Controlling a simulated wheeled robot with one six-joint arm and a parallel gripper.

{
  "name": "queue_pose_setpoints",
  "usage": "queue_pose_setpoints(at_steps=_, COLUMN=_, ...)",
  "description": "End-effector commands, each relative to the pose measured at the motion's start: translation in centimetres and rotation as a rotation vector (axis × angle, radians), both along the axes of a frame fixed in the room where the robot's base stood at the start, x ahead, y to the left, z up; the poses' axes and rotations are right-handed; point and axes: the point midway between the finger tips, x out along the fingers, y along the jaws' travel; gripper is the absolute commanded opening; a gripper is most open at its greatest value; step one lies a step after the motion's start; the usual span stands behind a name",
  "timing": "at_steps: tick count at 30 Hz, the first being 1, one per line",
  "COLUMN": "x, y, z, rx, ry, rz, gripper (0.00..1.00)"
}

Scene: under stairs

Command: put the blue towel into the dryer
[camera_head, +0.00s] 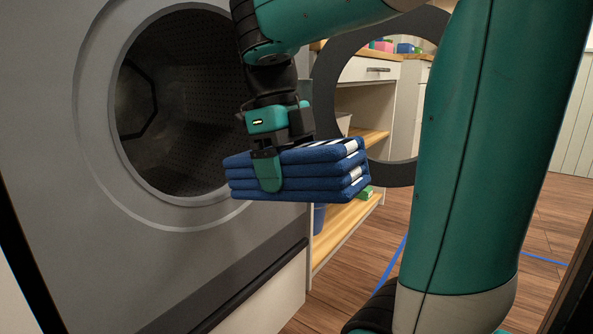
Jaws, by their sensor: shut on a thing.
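The blue towel (325,182) is folded into a thick stack with black and white stripes at its right end. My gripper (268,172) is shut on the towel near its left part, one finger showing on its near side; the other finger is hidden. The towel is held in the air, roughly level, in front of the right part of the dryer's front. The dryer (60,120) is grey, on the left, with its round opening uncovered and a dark perforated drum (185,110) inside. Its round door (323,85) stands swung open to the right, behind my arm.
Behind the door stands a white cabinet (365,70) with wooden shelves (345,225). A blue container (318,218) and a small green item (366,193) are on the lower shelf. The wooden floor (540,220) at right is mostly clear, with blue lines.

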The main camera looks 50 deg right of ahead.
Motion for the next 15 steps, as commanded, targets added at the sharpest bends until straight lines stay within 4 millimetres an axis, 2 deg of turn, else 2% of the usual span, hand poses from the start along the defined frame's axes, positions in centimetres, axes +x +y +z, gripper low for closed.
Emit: queue_pose_setpoints(at_steps=15, x=6.7, y=0.3, z=-0.8, rx=0.001, ry=0.001, rz=0.004, gripper=0.47)
